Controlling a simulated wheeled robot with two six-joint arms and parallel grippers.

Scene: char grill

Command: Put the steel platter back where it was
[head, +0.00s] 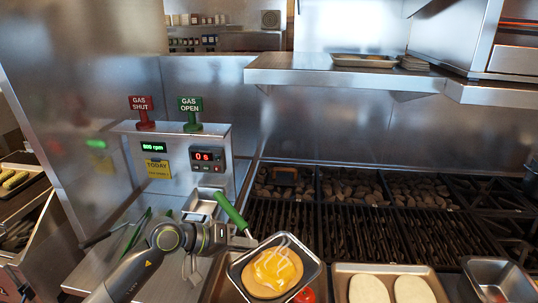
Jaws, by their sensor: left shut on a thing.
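A small steel platter (239,269) is at the bottom centre of the head view, tilted in the picture. On it lies a round tan piece of food topped with melted yellow (273,267), with pale wisps above it. My left gripper (248,242) comes in from the left and is shut at the platter's upper left rim. Its fingertips are small, and the exact contact is hard to see. My right gripper is not in view.
A tray with two pale oval pieces (369,290) and an empty steel pan (500,280) stand at the front right. Behind is the char grill (365,232). A green handle (230,211) rises near my gripper. Above are a control box (182,160) and a steel shelf (310,77).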

